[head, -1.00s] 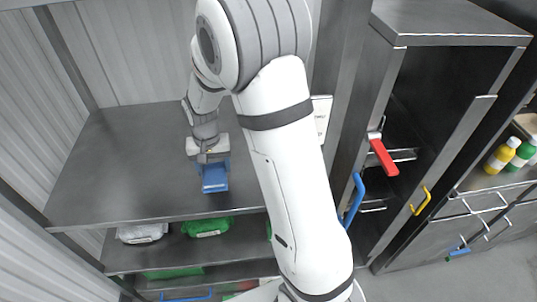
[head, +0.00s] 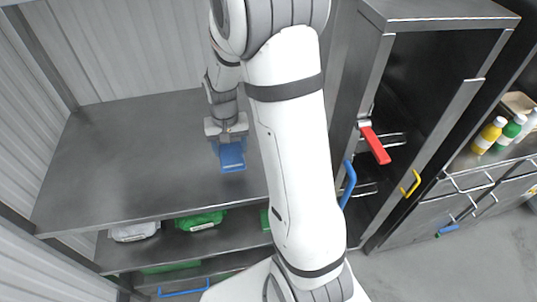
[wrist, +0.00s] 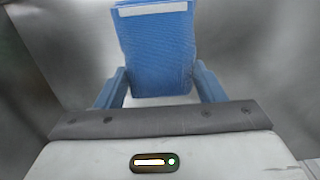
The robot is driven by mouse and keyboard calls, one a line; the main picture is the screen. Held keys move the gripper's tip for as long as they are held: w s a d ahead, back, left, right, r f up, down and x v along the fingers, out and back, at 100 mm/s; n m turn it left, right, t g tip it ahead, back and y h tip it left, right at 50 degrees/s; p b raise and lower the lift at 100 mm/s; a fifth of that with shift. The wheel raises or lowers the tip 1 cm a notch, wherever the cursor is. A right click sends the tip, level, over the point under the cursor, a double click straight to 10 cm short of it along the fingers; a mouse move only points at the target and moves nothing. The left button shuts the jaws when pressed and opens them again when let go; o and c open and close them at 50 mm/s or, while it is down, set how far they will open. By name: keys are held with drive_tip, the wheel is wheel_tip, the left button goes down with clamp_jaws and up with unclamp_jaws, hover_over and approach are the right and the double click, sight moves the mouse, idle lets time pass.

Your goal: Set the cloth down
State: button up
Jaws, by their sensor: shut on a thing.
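The blue folded cloth (head: 232,157) is at my gripper over the right part of the grey metal top shelf (head: 130,160). In the wrist view the cloth (wrist: 158,55) shows a ribbed blue face with a white strip along its far edge. My gripper (head: 228,142) is shut on the cloth, and its blue fingers (wrist: 158,85) stand on either side of it in the wrist view. I cannot tell whether the cloth touches the shelf or hangs just above it.
The top shelf is bare to the left of my gripper. Green packs (head: 200,221) and a white pack (head: 134,231) lie on the shelf below. A dark cabinet with a red handle (head: 375,146) stands to the right, with bottles (head: 489,135) beyond it.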

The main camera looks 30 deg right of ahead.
drive_tip(key=s+d, duration=0.1)
drive_tip(key=d, duration=0.2)
drive_tip(key=s+d+f, duration=0.1)
drive_tip(key=d, duration=0.2)
drive_tip(key=s+d+f, duration=0.1)
drive_tip(key=d, duration=0.3)
drive_tip(key=shift+f+p, duration=0.1)
drive_tip(key=shift+p, duration=0.25)
drive_tip(key=shift+w+f, duration=0.1)
drive_tip(key=shift+f, duration=0.5)
drive_tip(key=shift+d+f, duration=0.15)
drive_tip(key=shift+f, duration=1.45)
drive_tip(key=shift+f+b, duration=0.25)
drive_tip(key=shift+b, duration=0.2)
drive_tip(key=o, duration=1)
drive_tip(key=shift+r+p, duration=0.15)
drive_tip(key=shift+p, duration=0.2)
